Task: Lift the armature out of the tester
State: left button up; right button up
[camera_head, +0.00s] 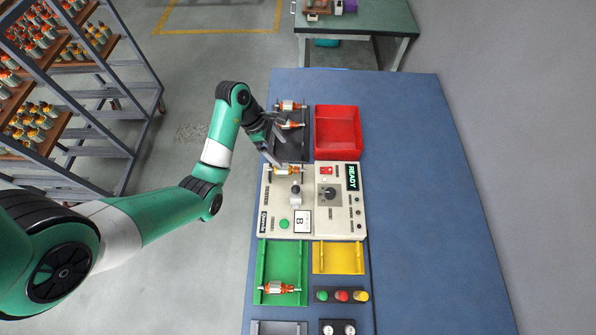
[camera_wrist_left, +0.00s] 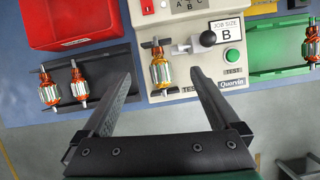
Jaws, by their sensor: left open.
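The tester (camera_head: 344,205) is a beige box with a knob, a lever and a lit READY display. The armature (camera_head: 287,170), with copper windings and an orange end, lies in the holder at the tester's far left corner. It also shows in the left wrist view (camera_wrist_left: 160,72). My left gripper (camera_head: 276,151) is open and empty by that corner. In the left wrist view its two fingers (camera_wrist_left: 161,76) appear on either side of the armature, with gaps; I cannot tell whether they are level with it. My right gripper is not in view.
A dark tray (camera_head: 287,148) with two armatures (camera_wrist_left: 63,88) and a red bin (camera_head: 337,132) sit beyond the tester. A green tray (camera_head: 282,262) with one armature, a yellow tray (camera_head: 338,258) and a button strip are nearer. The blue table's right side is clear.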

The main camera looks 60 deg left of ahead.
aim_at(283, 169)
pick_arm(q)
jog(key=shift+n, duration=0.5)
jog(key=f, duration=0.2)
jog(key=s+a+f+b, duration=0.1)
jog(key=f, duration=0.2)
jog(key=f+b, duration=0.1)
jog(key=f, duration=0.2)
jog(key=shift+s+a, duration=0.25)
jog(key=shift+w+d+f, duration=0.1)
jog(key=shift+w+f, duration=0.2)
jog(key=shift+f, duration=0.15)
jog(key=b+x, duration=0.2)
jog(key=x, duration=0.2)
jog(key=shift+d+f, duration=0.1)
jog(key=shift+d, duration=0.15)
jog(key=shift+w+d+f, duration=0.1)
jog(key=shift+w+f, duration=0.1)
jog(key=shift+f, duration=0.2)
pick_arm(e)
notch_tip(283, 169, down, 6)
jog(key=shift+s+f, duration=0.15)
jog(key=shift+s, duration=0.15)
pick_arm(q)
jog(key=shift+r, duration=0.1)
grip_shut()
